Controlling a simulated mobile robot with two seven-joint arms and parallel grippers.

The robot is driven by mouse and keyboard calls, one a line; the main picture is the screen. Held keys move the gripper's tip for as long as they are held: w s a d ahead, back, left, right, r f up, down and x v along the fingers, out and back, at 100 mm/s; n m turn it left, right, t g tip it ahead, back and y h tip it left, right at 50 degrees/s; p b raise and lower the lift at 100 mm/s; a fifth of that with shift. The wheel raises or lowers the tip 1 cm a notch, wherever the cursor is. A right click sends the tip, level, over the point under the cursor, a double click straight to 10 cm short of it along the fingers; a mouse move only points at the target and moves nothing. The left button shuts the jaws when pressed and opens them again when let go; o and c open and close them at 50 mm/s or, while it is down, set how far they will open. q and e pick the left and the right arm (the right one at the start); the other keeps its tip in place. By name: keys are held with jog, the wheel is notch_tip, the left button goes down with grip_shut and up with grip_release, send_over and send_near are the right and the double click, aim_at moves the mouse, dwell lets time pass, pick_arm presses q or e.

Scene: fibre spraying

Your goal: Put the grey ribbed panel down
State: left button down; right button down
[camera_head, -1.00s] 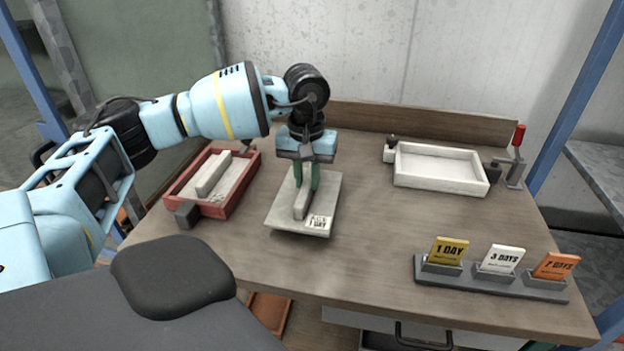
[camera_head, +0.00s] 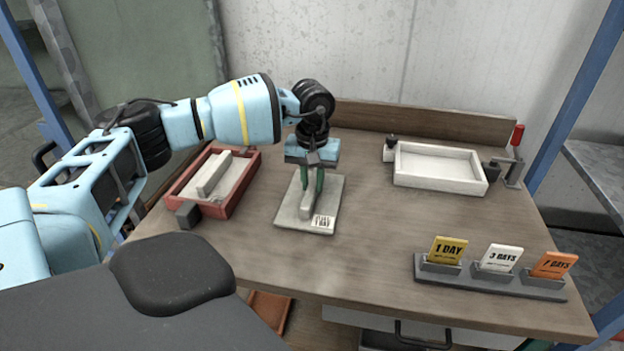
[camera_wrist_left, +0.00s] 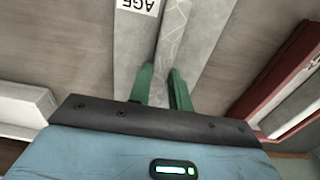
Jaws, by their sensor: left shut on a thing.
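The grey ribbed panel (camera_head: 332,196) is a flat pale slab with a raised rib along its middle and a small printed label on its near right corner. It lies flat at the middle left of the table in the head view. My left gripper (camera_head: 313,187) comes down from above with its green fingers shut on the rib. The left wrist view shows the panel (camera_wrist_left: 215,50) with the green fingers (camera_wrist_left: 166,88) on either side of the rib. I cannot tell whether the panel touches the table or hangs just above it. My right gripper is not in view.
A red-rimmed tray (camera_head: 224,207) holding a pale ribbed piece stands left of the panel. An empty white tray (camera_head: 440,183) stands at the back right. A holder (camera_head: 490,284) with yellow, white and orange day cards sits front right. The table's middle (camera_head: 385,235) is clear.

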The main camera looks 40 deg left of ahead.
aim_at(312, 185)
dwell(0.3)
pick_arm(q)
jog(key=c, duration=1.3)
grip_release()
jog(key=shift+f, duration=0.15)
notch_tip(312, 185, up, 12)
